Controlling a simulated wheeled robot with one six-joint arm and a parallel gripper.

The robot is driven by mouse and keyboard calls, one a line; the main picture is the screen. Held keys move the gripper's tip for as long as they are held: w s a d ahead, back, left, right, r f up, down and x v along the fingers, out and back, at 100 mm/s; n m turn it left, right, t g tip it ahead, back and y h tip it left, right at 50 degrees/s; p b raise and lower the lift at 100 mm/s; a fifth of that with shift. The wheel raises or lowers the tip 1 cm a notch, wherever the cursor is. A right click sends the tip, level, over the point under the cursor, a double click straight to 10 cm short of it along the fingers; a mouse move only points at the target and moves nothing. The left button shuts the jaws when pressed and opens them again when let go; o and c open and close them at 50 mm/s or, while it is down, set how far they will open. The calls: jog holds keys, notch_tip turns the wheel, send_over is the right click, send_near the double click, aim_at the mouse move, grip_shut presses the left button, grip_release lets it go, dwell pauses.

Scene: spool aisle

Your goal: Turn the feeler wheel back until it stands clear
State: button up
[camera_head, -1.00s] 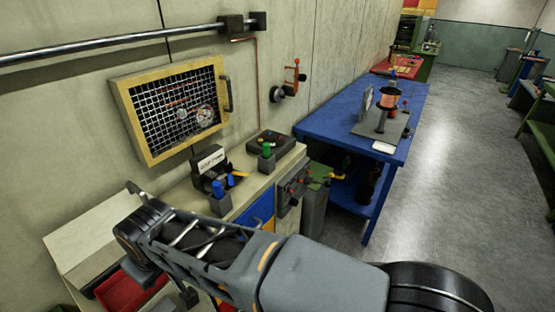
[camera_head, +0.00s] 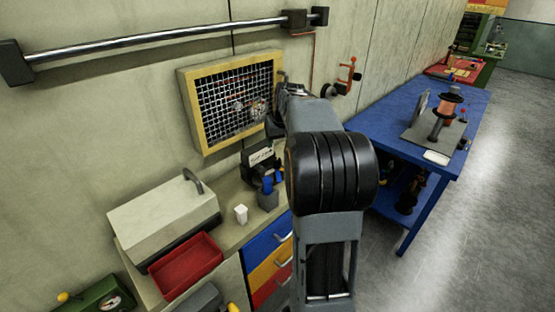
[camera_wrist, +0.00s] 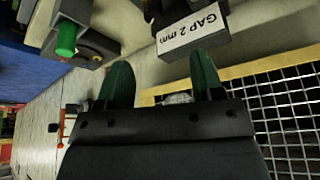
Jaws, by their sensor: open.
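I cannot pick out the feeler wheel for certain in either view. A dark device with a white label reading "GAP 2 mm" (camera_wrist: 190,30) stands on the cabinet, and its label also shows in the head view (camera_head: 261,156). My gripper (camera_wrist: 161,64) has two green fingers set apart, with nothing held between them. A small pale, rounded thing (camera_wrist: 177,98) shows beyond the gap, too covered to name. In the head view my arm reaches toward the wall beside the yellow-framed mesh guard (camera_head: 187,100) and hides my fingertips. Red parts and a round dial show behind the mesh.
A metal rail (camera_head: 150,36) runs along the wall above. A red tray (camera_head: 186,266), a beige box (camera_head: 160,215) and a white cup (camera_head: 241,214) are at left. A green knob (camera_wrist: 66,38) stands near the label. A blue table (camera_head: 385,125) carries a copper spool at right.

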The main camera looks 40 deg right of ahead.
aim_at(277, 159)
jog(key=x, duration=0.4)
jog(key=p+x, duration=0.1)
jog(key=x, duration=0.4)
jog(key=d+p+x, duration=0.1)
jog(key=x, duration=0.4)
jog(key=shift+w+d+r, duration=0.1)
jog(key=shift+w+d, duration=0.05)
jog(key=shift+w, duration=0.05)
jog(key=shift+c, duration=0.4)
grip_shut()
